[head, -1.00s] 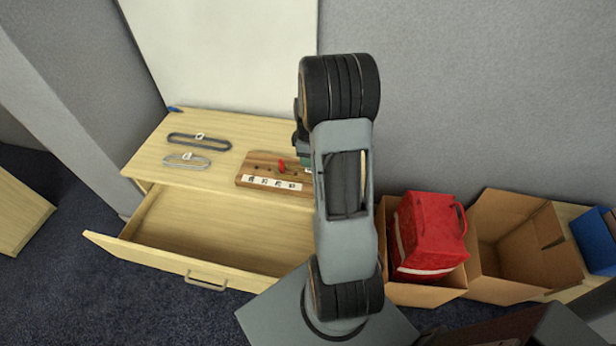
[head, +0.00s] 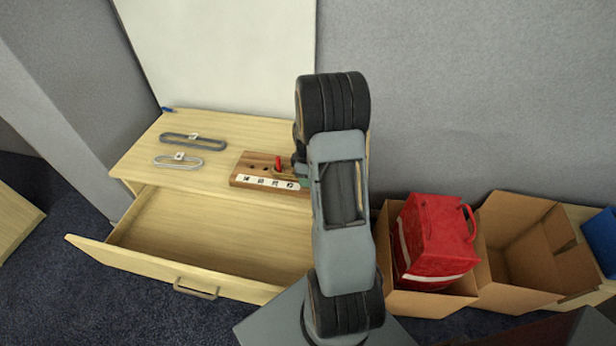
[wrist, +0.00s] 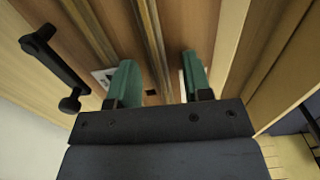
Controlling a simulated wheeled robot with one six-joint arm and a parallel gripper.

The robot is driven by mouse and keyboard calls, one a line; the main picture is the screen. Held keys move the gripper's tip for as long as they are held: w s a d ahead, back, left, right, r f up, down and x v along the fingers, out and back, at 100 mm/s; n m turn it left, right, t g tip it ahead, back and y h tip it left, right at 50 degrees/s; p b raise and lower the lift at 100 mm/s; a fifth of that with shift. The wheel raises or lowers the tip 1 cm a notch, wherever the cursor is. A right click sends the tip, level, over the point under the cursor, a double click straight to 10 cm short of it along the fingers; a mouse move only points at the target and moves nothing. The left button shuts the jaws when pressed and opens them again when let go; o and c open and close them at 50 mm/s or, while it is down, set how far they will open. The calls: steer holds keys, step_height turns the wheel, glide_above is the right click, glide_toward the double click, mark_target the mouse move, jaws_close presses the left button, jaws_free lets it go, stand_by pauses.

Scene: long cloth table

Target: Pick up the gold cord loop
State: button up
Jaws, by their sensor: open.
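My gripper (wrist: 160,78) has green fingertips, set apart above the brown wooden board (head: 240,179) on the table. Two golden-brown strands run down the wrist view. One strand, seemingly part of the gold cord loop (wrist: 152,40), passes between my open fingers. The other runs just left of the left finger. I cannot tell whether either finger touches a strand. In the head view my arm covers the board's right end and most of my gripper, and the loop is not clear there.
A dark grey loop (head: 212,143) and a light grey loop (head: 183,165) lie left of the board. A red peg (head: 278,162) stands on it. The drawer (head: 140,250) below is open. A red bag (head: 437,240) sits in a box to the right. A black peg-like part (wrist: 55,65) is near my left finger.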

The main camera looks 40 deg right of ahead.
steer(key=shift+r, duration=0.1)
jaws_close()
steer(key=shift+r, duration=0.1)
stand_by(0.3)
